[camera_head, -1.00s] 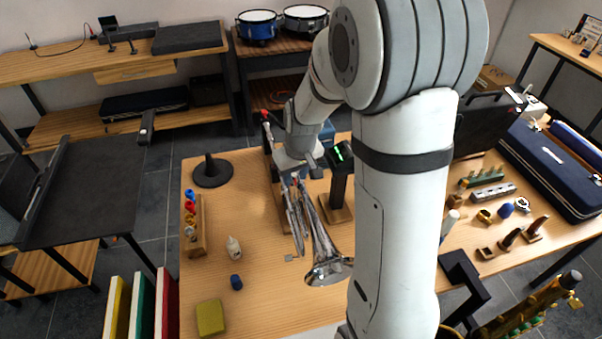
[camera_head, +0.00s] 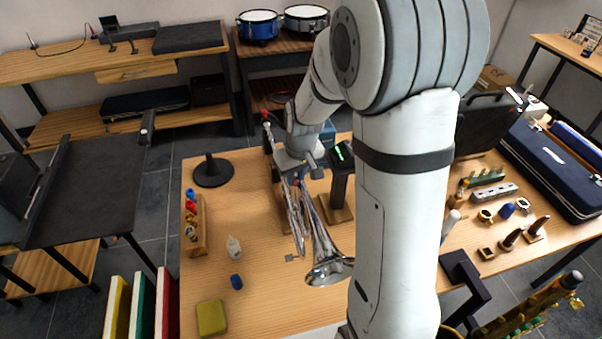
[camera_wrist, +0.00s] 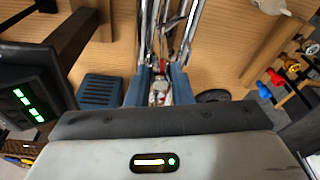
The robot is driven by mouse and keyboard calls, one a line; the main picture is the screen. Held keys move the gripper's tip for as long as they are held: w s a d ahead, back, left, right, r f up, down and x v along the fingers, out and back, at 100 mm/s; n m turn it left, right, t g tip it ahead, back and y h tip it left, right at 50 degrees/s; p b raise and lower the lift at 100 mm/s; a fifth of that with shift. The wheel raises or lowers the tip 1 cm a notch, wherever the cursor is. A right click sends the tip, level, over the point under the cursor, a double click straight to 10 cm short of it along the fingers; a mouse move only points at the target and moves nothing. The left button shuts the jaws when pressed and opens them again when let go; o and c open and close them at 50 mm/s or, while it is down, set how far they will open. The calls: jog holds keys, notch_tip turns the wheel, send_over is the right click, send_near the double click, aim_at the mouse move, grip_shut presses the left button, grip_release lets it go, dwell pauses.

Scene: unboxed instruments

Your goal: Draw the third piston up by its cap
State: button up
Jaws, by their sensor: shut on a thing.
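My gripper (camera_head: 297,181) is over the trumpet's far end, pointing down. In the wrist view the blue fingers of my gripper (camera_wrist: 160,74) are shut on a small silver piston cap (camera_wrist: 159,88), with red bits beside it. The piston below the cap is hidden, so I cannot tell how far it is drawn or which piston it is.
A black stand with a green display (camera_head: 341,162) is close on the right of my gripper.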

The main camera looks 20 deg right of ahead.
jog(key=shift+r, duration=0.15)
jog(key=shift+r+p, duration=0.95)
jog(key=shift+r, duration=0.45)
jog(key=o, duration=0.6)
notch_tip(320, 180, up, 7)
jog(key=p, duration=0.4)
